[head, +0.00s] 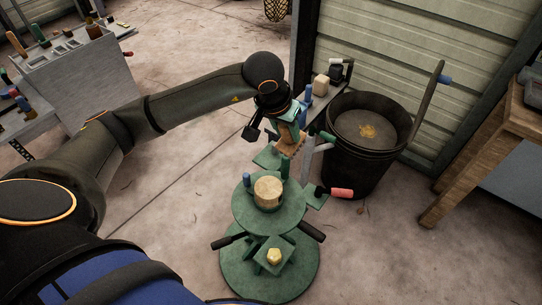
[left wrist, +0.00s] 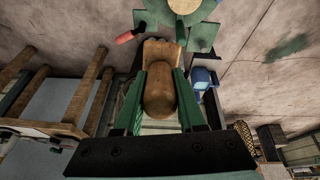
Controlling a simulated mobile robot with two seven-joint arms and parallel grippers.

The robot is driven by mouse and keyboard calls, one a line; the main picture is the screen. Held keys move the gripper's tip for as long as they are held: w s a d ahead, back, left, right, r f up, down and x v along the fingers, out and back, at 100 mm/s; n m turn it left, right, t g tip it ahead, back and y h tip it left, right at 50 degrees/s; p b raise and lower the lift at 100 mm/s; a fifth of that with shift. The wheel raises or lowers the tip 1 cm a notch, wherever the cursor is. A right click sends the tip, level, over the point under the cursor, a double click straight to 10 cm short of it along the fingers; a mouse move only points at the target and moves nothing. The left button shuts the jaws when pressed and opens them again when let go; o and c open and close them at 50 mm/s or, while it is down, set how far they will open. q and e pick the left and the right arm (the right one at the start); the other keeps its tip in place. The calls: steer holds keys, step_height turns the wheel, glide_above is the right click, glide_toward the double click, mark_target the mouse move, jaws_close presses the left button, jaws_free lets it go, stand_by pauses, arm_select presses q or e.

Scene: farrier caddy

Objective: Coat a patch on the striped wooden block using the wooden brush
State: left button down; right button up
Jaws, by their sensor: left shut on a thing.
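The wooden brush (left wrist: 158,95) is between the green fingers of my left gripper (left wrist: 158,110), its rounded handle toward the wrist camera. In the head view, my left gripper (head: 287,128) is shut on the brush (head: 291,142), whose brown bristle end points down above the back of the green caddy. A round, pale wooden block (head: 268,188) sits on the caddy's upper disc, in front of and below the brush; it also shows in the left wrist view (left wrist: 184,5). Its stripes are too small to make out. The brush and this block are apart. My right gripper is out of view.
The green caddy (head: 242,212) has side arms with dark and red handles (head: 342,193). A black bucket (head: 352,180) stands close behind it on the right. A wooden table (head: 508,125) is far right; a grey tool rack (head: 85,75) is at left. Floor is clear left of the caddy.

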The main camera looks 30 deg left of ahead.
arm_select(q)
steer(key=w+a+f+g+b, duration=0.1)
steer(key=a+f+g+b, duration=0.1)
steer(key=f+b, duration=0.2)
steer(key=w+a+f+n+g+b, duration=0.1)
steer(key=f+b, duration=0.3)
steer(key=f, duration=0.6)
steer(key=shift+w+a+g+y, duration=0.35)
steer(key=shift+a+g, duration=0.25)
steer(key=shift+a, duration=0.3)
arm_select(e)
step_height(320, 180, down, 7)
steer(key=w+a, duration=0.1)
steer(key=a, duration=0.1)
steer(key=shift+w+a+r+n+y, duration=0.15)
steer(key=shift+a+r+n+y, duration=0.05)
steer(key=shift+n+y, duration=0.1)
arm_select(q)
steer(key=shift+f, duration=0.1)
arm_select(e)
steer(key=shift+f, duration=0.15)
